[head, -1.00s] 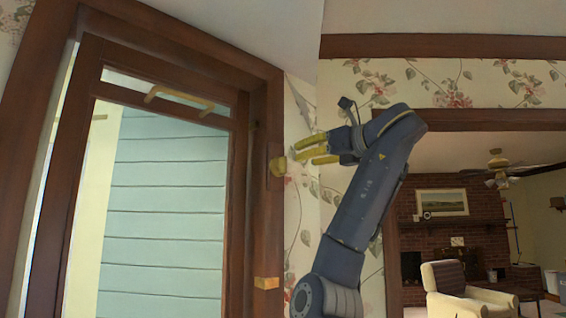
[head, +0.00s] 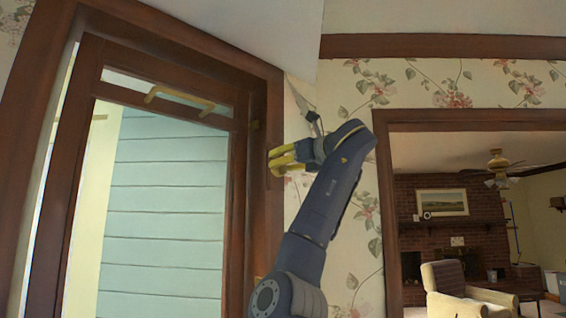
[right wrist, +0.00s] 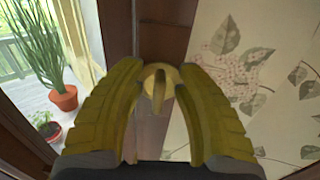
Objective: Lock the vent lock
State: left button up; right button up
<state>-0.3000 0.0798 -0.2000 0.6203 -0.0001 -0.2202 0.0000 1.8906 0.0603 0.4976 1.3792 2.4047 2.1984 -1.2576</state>
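The vent lock (right wrist: 160,74) is a round brass piece with a raised thumb-turn, on the dark wood frame. It shows at the upper middle of the right wrist view. My right gripper (right wrist: 160,85) is open, its yellow fingers on both sides of the lock and the thumb-turn between them. I cannot tell whether they touch it. In the head view my right gripper (head: 274,160) reaches the wood frame beside the glass, and its fingers hide most of the lock. My left gripper is not in view.
A glazed wooden door or window (head: 165,200) with a brass bar handle (head: 180,99) fills the left. Floral wallpaper (head: 345,225) is right of the frame. Potted plants (right wrist: 63,97) stand outside the glass. An opening at right shows an armchair (head: 455,285).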

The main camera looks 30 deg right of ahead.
grip_shut()
jog(key=shift+m, duration=0.3)
dwell(0.3)
jog(key=m, duration=0.2)
jog(key=shift+d+m, duration=0.1)
jog(key=shift+m, duration=0.2)
jog(key=m, duration=0.3)
jog(key=shift+d+f+m, duration=0.1)
jog(key=shift+d+m, duration=0.1)
jog(key=shift+m, duration=0.1)
jog(key=m, duration=0.8)
jog(key=f+m, duration=0.1)
jog(key=m, duration=0.2)
jog(key=shift+w+d+f+m, duration=0.1)
jog(key=shift+d+m, duration=0.2)
jog(key=shift+m, duration=0.1)
